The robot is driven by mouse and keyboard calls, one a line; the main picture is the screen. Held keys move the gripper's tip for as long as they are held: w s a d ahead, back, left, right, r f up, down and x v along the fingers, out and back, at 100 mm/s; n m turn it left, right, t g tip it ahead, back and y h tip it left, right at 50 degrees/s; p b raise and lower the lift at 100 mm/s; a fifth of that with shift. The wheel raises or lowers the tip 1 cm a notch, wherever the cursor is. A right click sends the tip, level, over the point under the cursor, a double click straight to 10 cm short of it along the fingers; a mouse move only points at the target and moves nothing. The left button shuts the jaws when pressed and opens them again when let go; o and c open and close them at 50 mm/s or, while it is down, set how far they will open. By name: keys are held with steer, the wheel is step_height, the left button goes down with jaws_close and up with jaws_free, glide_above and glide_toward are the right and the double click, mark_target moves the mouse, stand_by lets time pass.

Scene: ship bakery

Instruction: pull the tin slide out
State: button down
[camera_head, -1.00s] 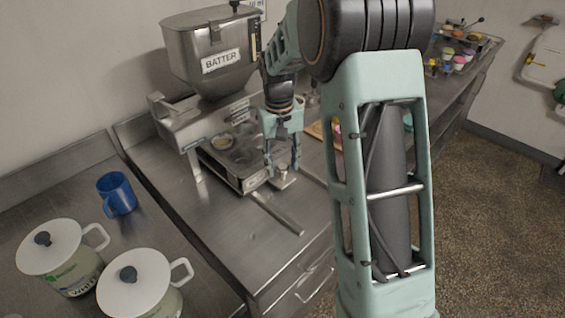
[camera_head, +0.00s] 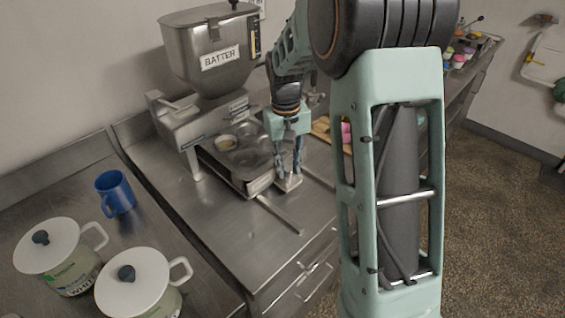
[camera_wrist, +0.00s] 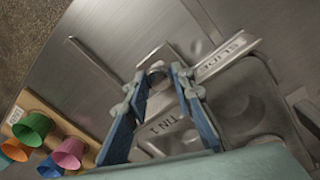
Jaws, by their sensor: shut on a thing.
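The metal tin slide (camera_head: 262,184) sticks out from under the batter machine (camera_head: 212,62). A muffin tin (camera_head: 244,158) with round cups lies on it, one cup holding something pale. My gripper (camera_head: 288,177) points down at the slide's outer end. It is shut on the slide's upright handle (camera_wrist: 156,73), whose top shows between the blue fingers in the wrist view. The fingers hide part of the handle, and the machine hides the slide's inner end.
A flat metal rail (camera_head: 280,214) lies along the counter in front of the slide. A blue mug (camera_head: 116,192) and two white lidded pots stand at the left. A wooden board with coloured cups (camera_wrist: 50,135) is near my gripper. Bare counter lies at the front.

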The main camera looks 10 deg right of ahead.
steer(key=s+d+b, duration=0.1)
steer(key=s+d, duration=0.5)
steer(key=s, duration=0.3)
steer(key=s+d+b, duration=0.1)
steer(key=s+d, duration=0.5)
steer(key=s, duration=0.3)
steer(key=shift+s, duration=0.2)
steer(key=shift+d, duration=0.15)
steer(key=c, duration=1.7)
jaws_free()
steer(key=shift+s, duration=0.1)
steer(key=shift+o, duration=0.2)
step_height(320, 180, up, 8)
steer(key=shift+f, duration=0.1)
